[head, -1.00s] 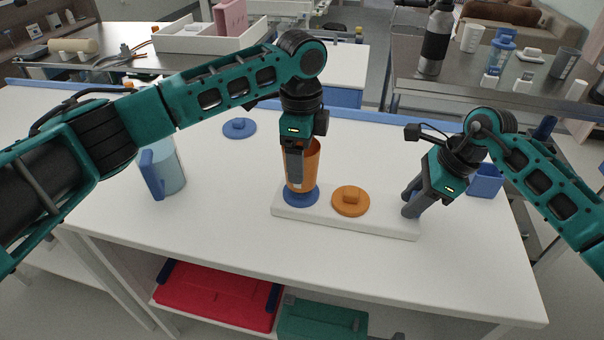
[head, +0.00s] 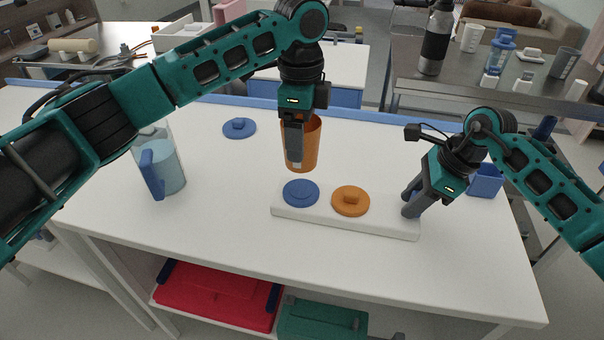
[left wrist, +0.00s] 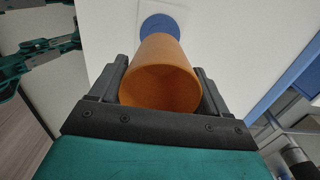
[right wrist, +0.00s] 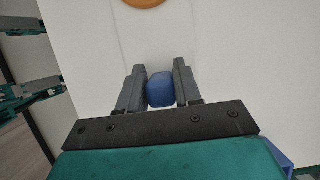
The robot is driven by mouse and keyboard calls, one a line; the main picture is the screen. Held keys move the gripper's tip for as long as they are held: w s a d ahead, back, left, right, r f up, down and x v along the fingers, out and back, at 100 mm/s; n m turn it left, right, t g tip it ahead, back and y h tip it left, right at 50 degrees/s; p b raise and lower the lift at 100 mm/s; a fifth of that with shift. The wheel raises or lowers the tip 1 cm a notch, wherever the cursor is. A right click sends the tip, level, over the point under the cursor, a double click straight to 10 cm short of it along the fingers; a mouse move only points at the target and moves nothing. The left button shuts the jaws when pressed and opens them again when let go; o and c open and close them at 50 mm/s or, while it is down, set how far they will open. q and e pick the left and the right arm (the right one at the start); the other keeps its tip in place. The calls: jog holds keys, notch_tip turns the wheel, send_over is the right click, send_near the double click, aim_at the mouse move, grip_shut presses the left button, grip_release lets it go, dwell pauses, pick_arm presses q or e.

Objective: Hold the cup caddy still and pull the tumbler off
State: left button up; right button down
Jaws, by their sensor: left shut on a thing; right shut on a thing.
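The orange tumbler (head: 311,146) is in my left gripper (head: 294,160), raised above the cup caddy with a gap below it. In the left wrist view the tumbler (left wrist: 160,85) sits between both fingers, its open mouth toward the camera. The cup caddy (head: 325,220) is a white bar on the table with a blue disc (head: 301,193) and an orange disc (head: 350,200) on it. My right gripper (head: 411,205) is at the caddy's right end. In the right wrist view it is shut on a blue handle (right wrist: 160,90).
A clear pitcher with a blue handle (head: 153,174) stands left on the white table (head: 220,220). A blue lid (head: 239,128) lies behind, and a blue container (head: 485,180) stands at the right edge. The table's front middle is clear.

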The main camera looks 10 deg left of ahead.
jog(key=shift+d+f, duration=0.1)
jog(key=shift+f, duration=0.1)
dwell(0.3)
pick_arm(q)
jog(key=a, duration=1.2)
pick_arm(e)
jog(key=shift+r, duration=0.15)
dwell(0.4)
grip_release()
jog(key=shift+r, duration=0.15)
dwell(0.5)
jog(key=shift+d+b, duration=0.65)
jog(key=shift+d, duration=3.8)
pick_arm(q)
jog(key=shift+f, duration=0.65)
